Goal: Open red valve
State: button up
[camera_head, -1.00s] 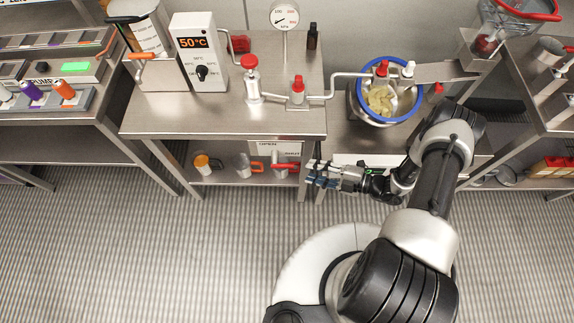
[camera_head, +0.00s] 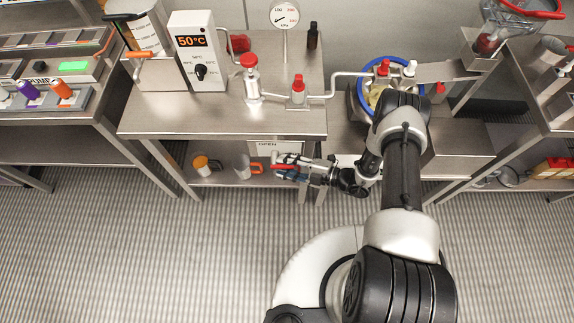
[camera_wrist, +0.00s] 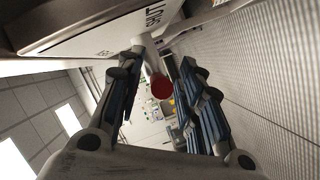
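The red valve handle (camera_head: 284,166) is at the lower shelf under the middle bench, partly hidden by my gripper in the head view. In the wrist view its red end (camera_wrist: 162,87) shows between the fingers, beside a pale pipe-like part. My gripper (camera_head: 280,172) reaches left to the handle. In the wrist view my gripper (camera_wrist: 160,65) has its two blue-padded fingers spread, one on each side of the red end. I cannot tell whether they touch it. A white sign reading OPEN (camera_head: 266,144) stands behind the valve; SHUT shows on the panel in the wrist view (camera_wrist: 155,17).
An orange mug (camera_head: 201,164) and a grey cup (camera_head: 242,166) with an orange handle stand on the lower shelf left of my gripper. The bench top edge (camera_head: 225,133) overhangs above. A bench leg (camera_head: 314,185) is close to my gripper. The striped floor in front is clear.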

grip_shut()
dwell(0.4)
